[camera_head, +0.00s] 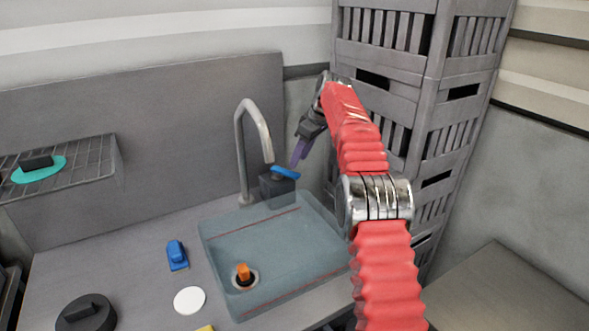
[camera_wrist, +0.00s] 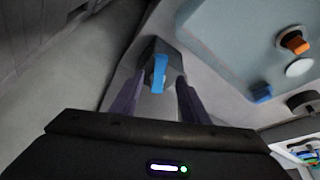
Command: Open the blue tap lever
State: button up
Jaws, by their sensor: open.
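The blue tap lever (camera_head: 285,172) sits on top of a dark grey block (camera_head: 277,190) behind the basin, beside the curved grey spout (camera_head: 255,125). In the wrist view the lever (camera_wrist: 159,73) lies between and just ahead of my two purple fingers. My gripper (camera_head: 299,152) reaches down from the upper right, with its fingertips close to the lever in the head view. In the wrist view my gripper (camera_wrist: 157,88) is open, with a finger on each side of the lever. I cannot tell whether either finger touches it.
A pale blue basin (camera_head: 225,250) holds an orange plug (camera_head: 243,271). A blue object (camera_head: 177,254), a white disc (camera_head: 189,300) and a dark round lid (camera_head: 85,314) lie on the counter. Stacked grey crates (camera_head: 440,110) stand close behind my arm. A wire rack (camera_head: 85,160) is at left.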

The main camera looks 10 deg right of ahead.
aim_at(292, 173)
jog(key=x, duration=0.6)
jog(key=shift+c, duration=0.5)
grip_shut()
